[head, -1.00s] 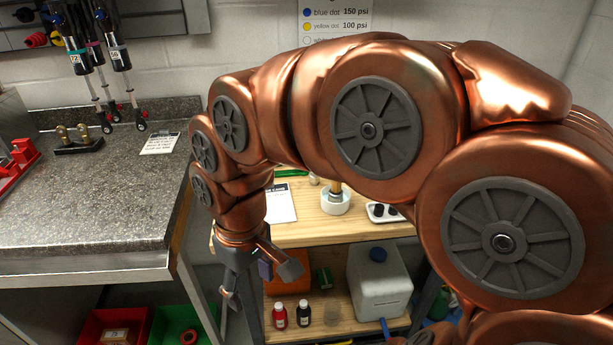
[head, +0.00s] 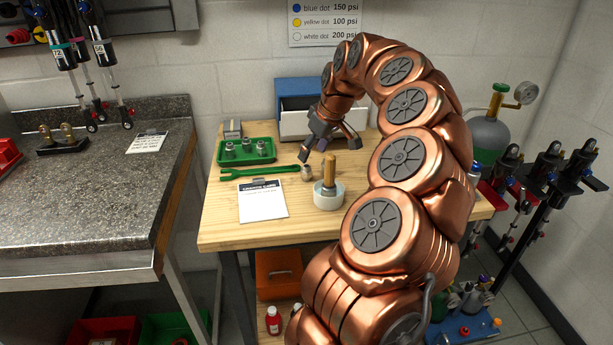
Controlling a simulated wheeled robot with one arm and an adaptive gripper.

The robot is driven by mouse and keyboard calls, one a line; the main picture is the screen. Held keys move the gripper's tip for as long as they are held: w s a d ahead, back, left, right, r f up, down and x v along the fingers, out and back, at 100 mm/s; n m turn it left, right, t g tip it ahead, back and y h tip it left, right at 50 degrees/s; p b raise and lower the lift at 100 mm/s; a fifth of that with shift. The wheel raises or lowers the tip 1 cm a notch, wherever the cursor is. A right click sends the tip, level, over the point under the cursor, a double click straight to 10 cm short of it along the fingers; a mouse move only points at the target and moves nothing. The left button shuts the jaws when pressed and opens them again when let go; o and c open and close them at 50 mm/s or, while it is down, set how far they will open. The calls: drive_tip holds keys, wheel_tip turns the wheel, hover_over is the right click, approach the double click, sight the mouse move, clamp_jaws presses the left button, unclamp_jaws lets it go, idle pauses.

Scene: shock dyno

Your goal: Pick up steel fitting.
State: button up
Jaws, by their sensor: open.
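A small steel fitting (head: 307,173) stands on the wooden bench (head: 225,226), just right of the end of a green wrench. Several similar metal fittings stand in a green tray (head: 223,158) at the back left of the bench. My gripper (head: 326,147) is open and empty above the bench, its fingers pointing down. It is close above and slightly right of the lone fitting, and I see no contact. Nothing hides the lone fitting, but it is small in view.
A white round pot with an upright brown handle (head: 329,170) stands close in front of the fitting. The green wrench (head: 260,173) and a printed card (head: 262,201) lie left. A blue-and-white box (head: 300,122) stands behind. A grey counter (head: 90,205) is at the left.

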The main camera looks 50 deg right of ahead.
sight(308, 166)
drive_tip(key=shift+w+d+f, duration=0.2)
drive_tip(key=shift+f, duration=0.5)
drive_tip(key=shift+a+p+x, duration=0.1)
drive_tip(key=shift+p+x, duration=0.35)
drive_tip(key=shift+x, duration=1.15)
drive_tip(key=shift+a+p+x, duration=0.15)
drive_tip(key=shift+p+x, duration=0.3)
drive_tip(key=shift+x, duration=1.15)
drive_tip(key=shift+s, duration=0.2)
drive_tip(key=shift+c, duration=0.2)
clamp_jaws()
